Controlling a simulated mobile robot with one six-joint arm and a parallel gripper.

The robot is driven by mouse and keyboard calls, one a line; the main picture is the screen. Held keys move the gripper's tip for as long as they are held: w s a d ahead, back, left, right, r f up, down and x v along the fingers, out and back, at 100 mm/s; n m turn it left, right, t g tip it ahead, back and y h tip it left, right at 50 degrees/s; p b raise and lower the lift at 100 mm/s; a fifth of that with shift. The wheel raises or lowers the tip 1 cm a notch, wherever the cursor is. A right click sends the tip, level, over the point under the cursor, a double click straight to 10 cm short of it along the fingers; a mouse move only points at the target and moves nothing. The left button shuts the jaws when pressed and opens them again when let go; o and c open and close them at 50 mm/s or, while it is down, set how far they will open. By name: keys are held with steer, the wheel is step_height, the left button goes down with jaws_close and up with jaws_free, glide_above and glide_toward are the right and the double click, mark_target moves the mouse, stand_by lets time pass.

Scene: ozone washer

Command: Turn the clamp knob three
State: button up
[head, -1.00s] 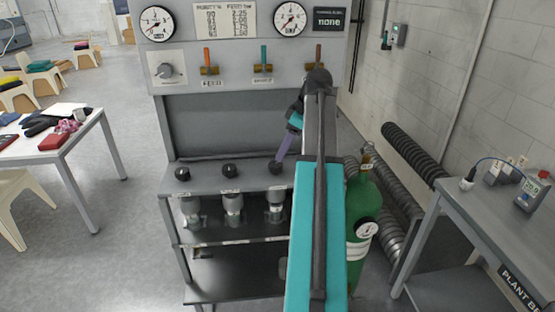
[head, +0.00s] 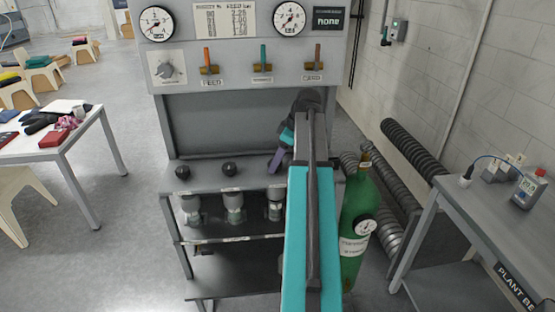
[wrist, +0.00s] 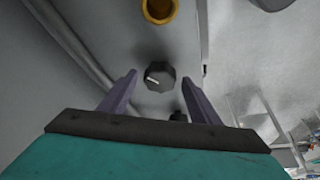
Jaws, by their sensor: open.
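Two black knobs, the left one (head: 182,172) and the middle one (head: 229,169), stand on the grey bench top (head: 205,178). My gripper (head: 276,162), with purple fingers, is low over the right end of this row and hides the third knob there. In the wrist view my gripper (wrist: 159,82) is open. A dark knob (wrist: 159,76) with a white pointer mark appears between its fingertips, with a gap on both sides. I cannot tell how far down the fingers reach around it.
Glass vessels (head: 234,207) sit below the knobs. A panel with gauges and levers (head: 262,68) rises behind. A green gas cylinder (head: 356,230) stands close on the right. The wrist view shows a yellow ring (wrist: 160,10) and a second dark knob (wrist: 178,117).

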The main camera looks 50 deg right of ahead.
steer(key=c, duration=1.1)
steer(key=shift+o, duration=0.2)
